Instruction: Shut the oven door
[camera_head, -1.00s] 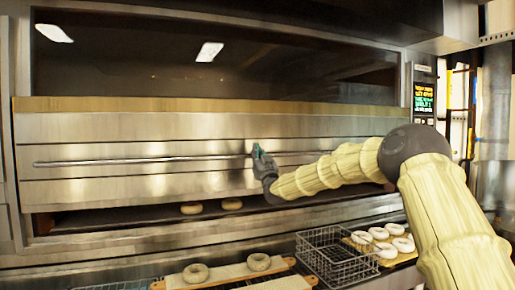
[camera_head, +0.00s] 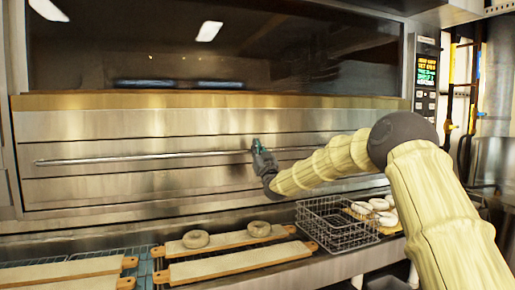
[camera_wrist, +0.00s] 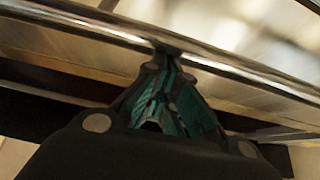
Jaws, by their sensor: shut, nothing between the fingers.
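The oven door (camera_head: 110,124) is a wide steel panel with a long horizontal handle bar (camera_head: 140,159). In the head view its lower edge sits low against the oven front and no bagels show beneath it. Whether it is fully shut I cannot tell. My gripper (camera_head: 257,146) is at the handle bar, right of the door's middle. In the wrist view the green-lined fingertips (camera_wrist: 172,58) are closed together at the bar (camera_wrist: 100,32), with nothing visible between them. A dark strip shows beyond the bar there.
A control panel (camera_head: 426,75) is at the oven's right side.

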